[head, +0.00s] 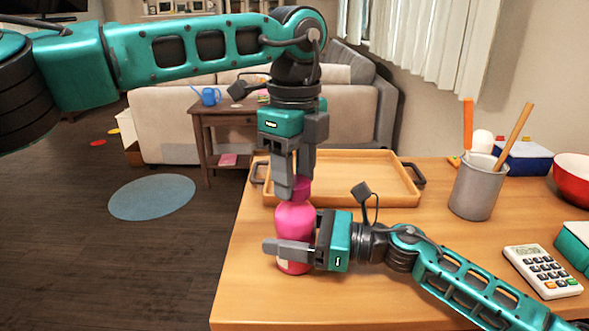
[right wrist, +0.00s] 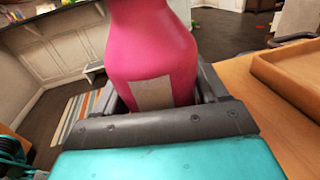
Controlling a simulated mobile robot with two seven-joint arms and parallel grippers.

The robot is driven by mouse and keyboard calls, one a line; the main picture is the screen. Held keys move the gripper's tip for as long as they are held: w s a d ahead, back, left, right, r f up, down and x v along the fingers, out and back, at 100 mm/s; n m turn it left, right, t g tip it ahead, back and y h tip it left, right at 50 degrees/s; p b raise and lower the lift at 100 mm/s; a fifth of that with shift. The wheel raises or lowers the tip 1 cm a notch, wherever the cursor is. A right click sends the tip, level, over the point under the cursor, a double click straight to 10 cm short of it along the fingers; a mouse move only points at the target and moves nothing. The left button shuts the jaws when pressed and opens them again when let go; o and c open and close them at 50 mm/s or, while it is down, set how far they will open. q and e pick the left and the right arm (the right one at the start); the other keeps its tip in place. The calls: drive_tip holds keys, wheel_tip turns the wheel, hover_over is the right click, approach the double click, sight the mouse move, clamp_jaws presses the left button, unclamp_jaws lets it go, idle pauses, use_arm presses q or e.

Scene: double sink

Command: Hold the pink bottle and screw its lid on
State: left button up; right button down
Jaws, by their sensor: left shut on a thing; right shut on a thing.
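The pink bottle (head: 294,222) stands upright near the left edge of the wooden table (head: 400,300) in the head view. My right gripper (head: 294,250) comes in from the right and is shut around its lower body. The bottle also fills the upper middle of the right wrist view (right wrist: 152,45), between the fingers, with a pale label patch facing the camera. My left gripper (head: 294,188) points down from above and is shut at the bottle's top. A darker pink lid (head: 303,184) shows between its fingers; the fingers partly hide it. I cannot tell how the lid sits on the neck.
A wooden tray (head: 345,157) lies just behind the bottle. A grey cup (head: 475,190) with sticks, a calculator (head: 541,270), a red bowl (head: 574,178) and a blue box (head: 526,157) are to the right. The table's left edge is close to the bottle.

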use_arm(q)
drive_tip(key=m, duration=0.9)
drive_tip(key=shift+m, duration=0.4)
drive_tip(key=m, duration=0.3)
drive_tip(key=shift+d+m, duration=0.1)
drive_tip(key=shift+m, duration=0.2)
drive_tip(key=m, duration=0.3)
drive_tip(key=shift+m, duration=0.4)
drive_tip(key=m, duration=0.3)
drive_tip(key=shift+m, duration=0.4)
drive_tip(key=m, duration=0.5)
drive_tip(key=shift+m, duration=0.3)
drive_tip(key=m, duration=0.3)
drive_tip(key=shift+s, duration=0.1)
drive_tip(key=m, duration=0.9)
drive_tip(key=shift+m, duration=0.4)
drive_tip(key=m, duration=0.3)
drive_tip(key=shift+f+m, duration=0.1)
drive_tip(key=shift+m, duration=0.2)
drive_tip(key=m, duration=0.5)
drive_tip(key=shift+m, duration=0.3)
drive_tip(key=m, duration=0.4)
drive_tip(key=shift+m, duration=0.4)
use_arm(e)
drive_tip(key=shift+f, duration=0.1)
use_arm(q)
drive_tip(key=o, duration=1.1)
drive_tip(key=shift+c, duration=0.2)
